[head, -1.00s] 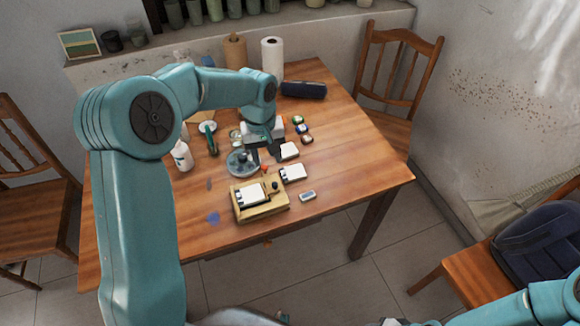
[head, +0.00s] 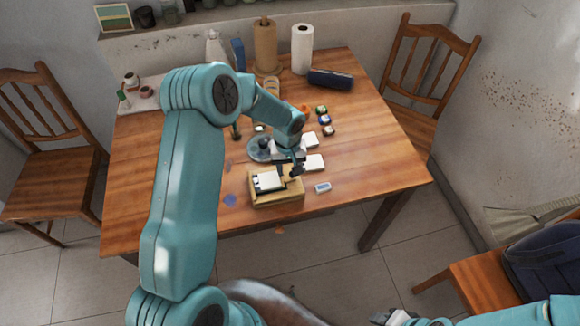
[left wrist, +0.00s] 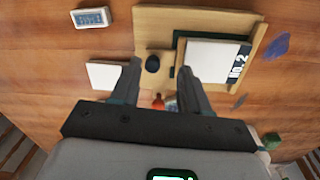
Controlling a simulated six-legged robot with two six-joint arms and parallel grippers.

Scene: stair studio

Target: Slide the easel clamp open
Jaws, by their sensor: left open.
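The small wooden easel (head: 276,199) lies near the table's front edge with a white card (head: 268,181) on it. In the left wrist view the easel board (left wrist: 152,22) shows with the card (left wrist: 213,60), marked "NO. 2", and a dark round clamp knob (left wrist: 152,63) beside it. My left gripper (head: 292,170) is over the easel's right part. In the left wrist view its open fingers (left wrist: 158,78) point at the board, one on each side of the knob, with a gap to each. I cannot tell whether they touch the board. My right gripper (head: 394,317) is partly cut off at the bottom edge.
White cards (head: 315,162) and a small blue-white block (head: 322,188) lie right of the easel. A round grey dish (head: 259,149) is behind it. Paint pots (head: 324,119), a dark case (head: 330,79) and paper rolls stand farther back. The table's right side is clear.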

